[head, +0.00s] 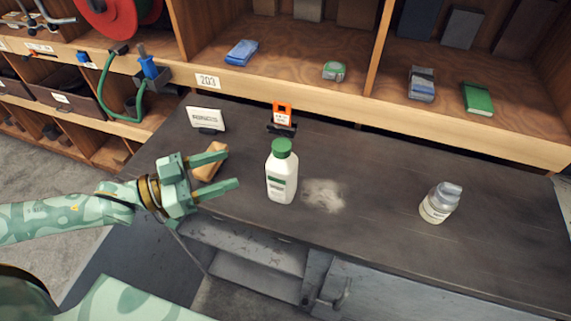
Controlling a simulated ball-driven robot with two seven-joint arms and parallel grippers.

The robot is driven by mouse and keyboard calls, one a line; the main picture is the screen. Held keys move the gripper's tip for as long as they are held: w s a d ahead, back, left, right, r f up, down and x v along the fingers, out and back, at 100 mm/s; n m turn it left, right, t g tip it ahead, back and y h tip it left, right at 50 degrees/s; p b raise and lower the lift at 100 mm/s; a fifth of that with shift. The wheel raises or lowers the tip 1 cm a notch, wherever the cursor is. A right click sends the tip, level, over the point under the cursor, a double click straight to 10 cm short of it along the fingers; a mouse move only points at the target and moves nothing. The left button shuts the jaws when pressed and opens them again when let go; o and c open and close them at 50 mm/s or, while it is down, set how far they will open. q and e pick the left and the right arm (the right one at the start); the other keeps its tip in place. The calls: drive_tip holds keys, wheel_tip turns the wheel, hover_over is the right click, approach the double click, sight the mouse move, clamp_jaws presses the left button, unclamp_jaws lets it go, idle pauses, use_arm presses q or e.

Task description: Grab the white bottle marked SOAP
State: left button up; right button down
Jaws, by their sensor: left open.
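A white bottle with a green cap (281,176) stands upright on the dark bench top (375,225), near the middle of the head view. It has a green and white label whose print is too small to read. My left gripper (231,166) is open and empty, to the left of this bottle. Its two green fingers point right toward the bottle, with a gap between fingertips and bottle. A tan block (211,160) lies partly behind the fingers. My right gripper is not in view.
A smaller grey-capped bottle (438,206) stands at the right. A white sign (206,118) and an orange-topped item (282,116) stand behind. A pale powdery patch (324,195) lies right of the white bottle. Wooden shelves (300,45) border the back.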

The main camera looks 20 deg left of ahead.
use_arm(q)
drive_tip(key=b, duration=0.1)
approach(290, 150)
drive_tip(key=w+f, duration=0.2)
drive_tip(key=x, duration=0.4)
drive_tip(key=shift+w, duration=0.2)
drive_tip(key=x, duration=0.5)
drive_tip(key=shift+d+r+b, duration=0.15)
drive_tip(key=shift+d+b, duration=0.1)
drive_tip(key=shift+b, duration=0.1)
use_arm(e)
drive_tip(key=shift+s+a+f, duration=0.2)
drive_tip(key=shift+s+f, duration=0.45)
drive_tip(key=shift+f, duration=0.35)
use_arm(q)
drive_tip(key=shift+s, duration=0.1)
clamp_jaws()
